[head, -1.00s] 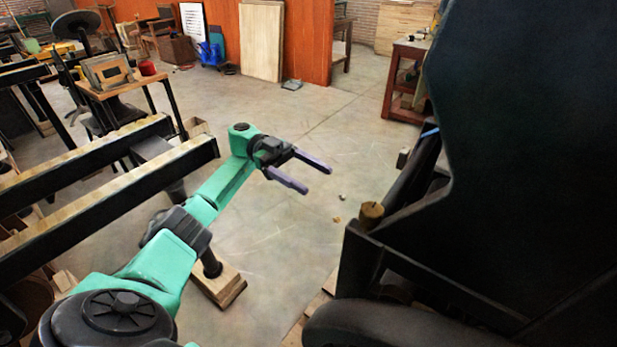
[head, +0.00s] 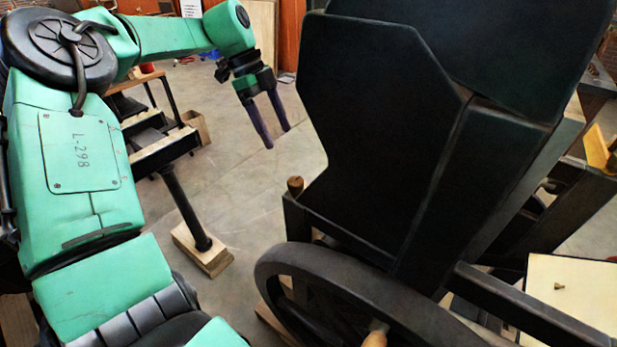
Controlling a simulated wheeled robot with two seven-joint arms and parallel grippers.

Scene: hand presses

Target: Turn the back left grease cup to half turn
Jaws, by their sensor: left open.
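A small brown, brass-like cup (head: 295,184) stands upright on the near left corner of the dark press frame, and looks like a grease cup. I cannot tell whether it is the back left one, and no turn mark on it is readable. My left gripper (head: 278,138) is open and empty. Its two dark fingers point down, above and slightly left of this cup in the picture, apart from it. My right gripper is not in view.
The tall dark body of the press (head: 385,120) fills the centre and may hide other cups. A large dark wheel (head: 275,262) with a wooden handle (head: 374,338) stands in front. A pale board (head: 575,300) lies at right. Clear floor (head: 235,190) shows left of the press.

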